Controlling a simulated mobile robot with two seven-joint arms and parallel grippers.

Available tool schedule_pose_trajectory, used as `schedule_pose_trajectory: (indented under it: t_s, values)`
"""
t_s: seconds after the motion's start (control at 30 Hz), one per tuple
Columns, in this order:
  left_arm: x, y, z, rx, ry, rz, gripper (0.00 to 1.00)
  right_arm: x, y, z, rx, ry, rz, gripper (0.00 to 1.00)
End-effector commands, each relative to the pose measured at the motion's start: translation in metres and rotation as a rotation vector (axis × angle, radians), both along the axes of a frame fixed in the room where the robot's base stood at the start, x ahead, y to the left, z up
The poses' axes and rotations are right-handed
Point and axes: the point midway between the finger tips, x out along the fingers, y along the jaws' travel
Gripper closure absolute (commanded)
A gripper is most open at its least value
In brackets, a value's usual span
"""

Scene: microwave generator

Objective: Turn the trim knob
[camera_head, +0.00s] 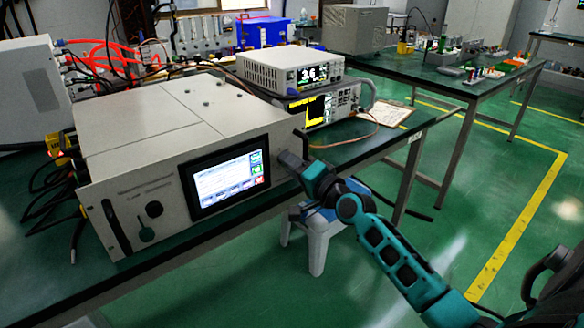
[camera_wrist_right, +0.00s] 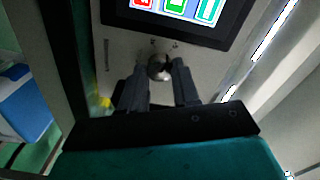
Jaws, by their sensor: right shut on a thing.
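The microwave generator (camera_head: 150,130) is a large beige box on the dark green table, with a lit touchscreen (camera_head: 226,178) on its front panel. In the right wrist view the trim knob (camera_wrist_right: 159,67) is a small round metallic knob below the screen. My right gripper (camera_wrist_right: 160,78) has one dark finger on each side of the knob and is shut on it. In the head view my right gripper (camera_head: 290,165) is at the right end of the front panel and hides the knob. My left gripper is not in view.
Two stacked bench instruments (camera_head: 292,72) stand behind the generator, with a clipboard (camera_head: 385,112) to their right.

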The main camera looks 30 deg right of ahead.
Motion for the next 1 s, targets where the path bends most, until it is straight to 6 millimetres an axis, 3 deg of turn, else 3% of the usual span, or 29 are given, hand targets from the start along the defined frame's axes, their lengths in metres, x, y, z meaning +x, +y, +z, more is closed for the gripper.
schedule_pose_trajectory:
  t_s: [0.5, 1.0]
  values:
    - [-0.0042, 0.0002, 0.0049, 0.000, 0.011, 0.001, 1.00, -0.0004, 0.0005, 0.0007, -0.439, -0.031, 0.002, 1.00]
    - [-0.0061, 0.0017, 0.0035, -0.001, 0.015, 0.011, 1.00, -0.0003, 0.0005, -0.0003, -0.604, -0.044, 0.002, 1.00]
